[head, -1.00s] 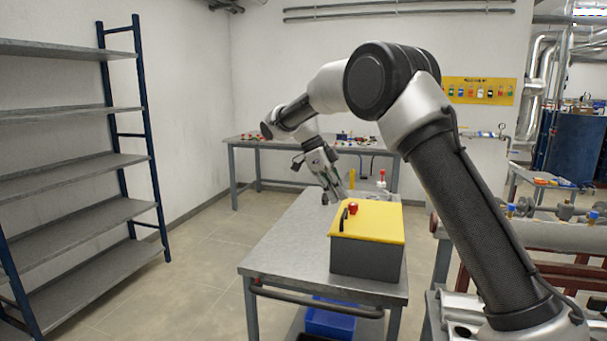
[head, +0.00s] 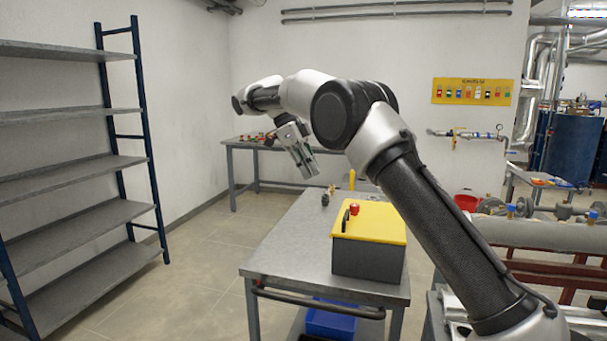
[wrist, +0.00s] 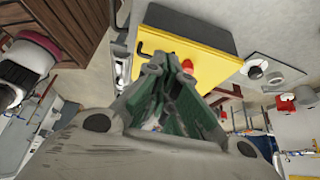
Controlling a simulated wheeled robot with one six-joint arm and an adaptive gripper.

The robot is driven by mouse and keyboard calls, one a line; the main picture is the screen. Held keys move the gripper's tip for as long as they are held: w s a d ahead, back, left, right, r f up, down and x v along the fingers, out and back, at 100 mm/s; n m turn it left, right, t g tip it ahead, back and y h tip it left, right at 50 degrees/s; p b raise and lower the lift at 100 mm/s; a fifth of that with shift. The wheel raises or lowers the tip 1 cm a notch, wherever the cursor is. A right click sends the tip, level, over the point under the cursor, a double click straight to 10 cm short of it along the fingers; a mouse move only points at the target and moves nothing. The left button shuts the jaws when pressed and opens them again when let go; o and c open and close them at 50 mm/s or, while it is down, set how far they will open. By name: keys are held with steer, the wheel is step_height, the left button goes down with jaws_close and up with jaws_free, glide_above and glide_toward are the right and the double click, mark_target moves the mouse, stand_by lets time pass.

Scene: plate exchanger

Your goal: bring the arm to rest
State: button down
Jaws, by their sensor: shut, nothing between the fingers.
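My gripper (head: 308,174) hangs above the far left part of the metal cart (head: 290,240) in the head view, fingers pointing down and clear of its top. In the wrist view my gripper (wrist: 172,62) is shut, its green-sided fingers meeting with nothing between them. My arm is raised and bent, reaching to the left over the cart.
A grey box with a yellow lid (head: 370,221), red knob and black handle stands on the cart. Small dark and brass parts lie behind it. Empty shelves (head: 75,180) stand at left, a bench (head: 250,145) behind. Pipework (head: 540,235) is at right.

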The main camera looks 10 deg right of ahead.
step_height(320, 180, down, 7)
steer(key=a+n, duration=0.2)
steer(key=n, duration=0.8)
steer(key=s+d+r+n+t+y, duration=0.1)
steer(key=s+d+n, duration=0.3)
steer(key=s+d, duration=0.5)
steer(key=s+d+r+n+t+y, duration=0.1)
steer(key=s+d, duration=0.8)
steer(key=s, duration=0.9)
steer(key=s+d+r+n+t+y, duration=0.1)
steer(key=s+d+n+t+y, duration=0.2)
steer(key=s+d+n, duration=0.4)
steer(key=s+d+t, duration=0.1)
steer(key=s+d, duration=0.1)
steer(key=s, duration=0.4)
steer(key=shift+s+r, duration=0.25)
steer(key=shift+r, duration=0.1)
steer(key=shift+d, duration=0.1)
